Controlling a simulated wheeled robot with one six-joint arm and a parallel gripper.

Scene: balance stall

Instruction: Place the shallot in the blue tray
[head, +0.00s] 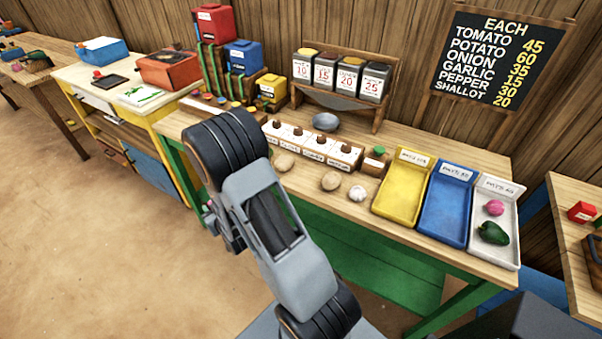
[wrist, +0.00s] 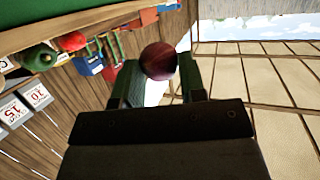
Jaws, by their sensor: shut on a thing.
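My gripper (wrist: 161,66) is shut on a round, dark reddish-purple vegetable, which looks like the shallot (wrist: 158,58), held between the fingertips in the wrist view. In the head view my arm hides most of the gripper, and the held shallot cannot be seen there. The gripper is off the front left of the stall table, well to the left of the trays. The blue tray (head: 446,208) is empty and lies between the yellow and white trays at the table's right end.
The yellow tray (head: 403,190) is empty. The white tray (head: 509,245) holds a pink bulb (head: 494,208) and a green pepper (head: 493,233).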

